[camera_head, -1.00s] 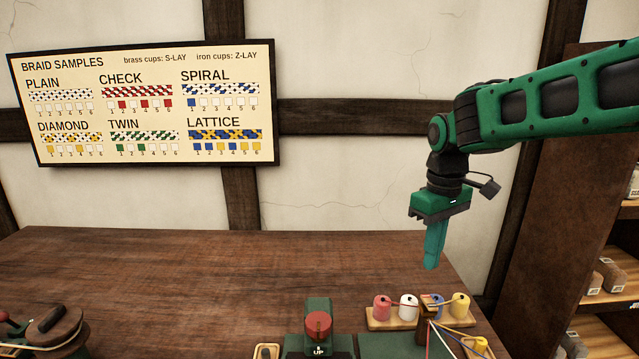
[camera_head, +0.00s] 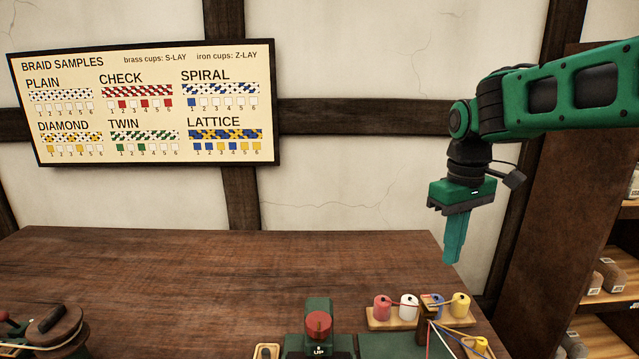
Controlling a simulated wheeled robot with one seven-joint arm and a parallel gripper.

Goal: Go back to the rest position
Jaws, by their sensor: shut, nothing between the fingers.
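My gripper (camera_head: 450,260) is green, with its fingers pointing down and pressed together, holding nothing. It hangs in the air above the right end of the wooden table (camera_head: 200,265). In the picture its fingertips are just above the rack of thread bobbins and touch nothing that I can see. The green arm comes in from the right edge.
A wooden rack (camera_head: 377,324) holds red, white, blue and yellow bobbins (camera_head: 460,305). A green device with a red knob (camera_head: 319,324) stands at the front middle. A reel (camera_head: 55,328) is at front left. Shelves (camera_head: 610,290) stand at right. The table's middle is clear.

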